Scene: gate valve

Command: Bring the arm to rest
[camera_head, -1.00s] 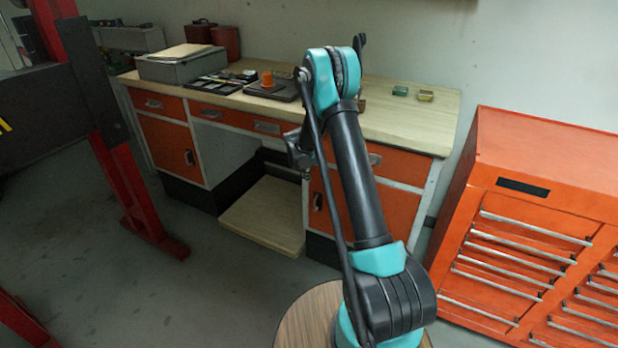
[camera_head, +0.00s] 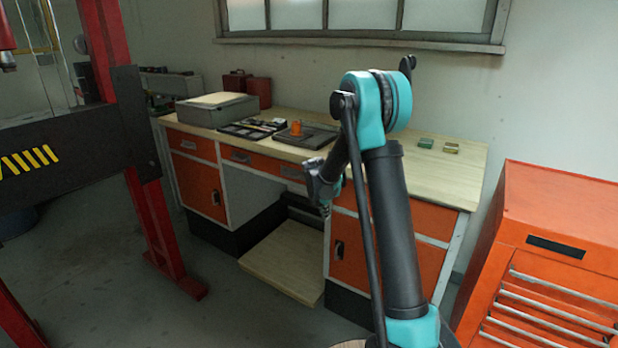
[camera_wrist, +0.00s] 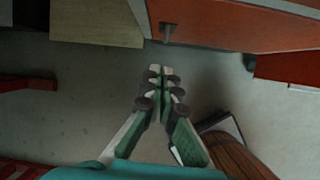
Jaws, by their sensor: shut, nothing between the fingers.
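My arm stands upright in front of the workbench in the head view, its teal elbow raised and its forearm folded back. My gripper (camera_wrist: 161,72) shows in the wrist view with its fingers together, empty, pointing down over the grey floor. An orange drawer front lies near the fingertips in that view; I cannot tell the gap. In the head view the wrist hangs before the bench front, and the fingertips are too small to make out.
The workbench (camera_head: 455,180) carries a grey box (camera_head: 217,110), a dark plate with an orange part (camera_head: 296,128) and two small boxes (camera_head: 425,143). An orange tool cabinet (camera_head: 565,215) stands right, a red lift post (camera_head: 150,210) left. Floor between post and bench is clear.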

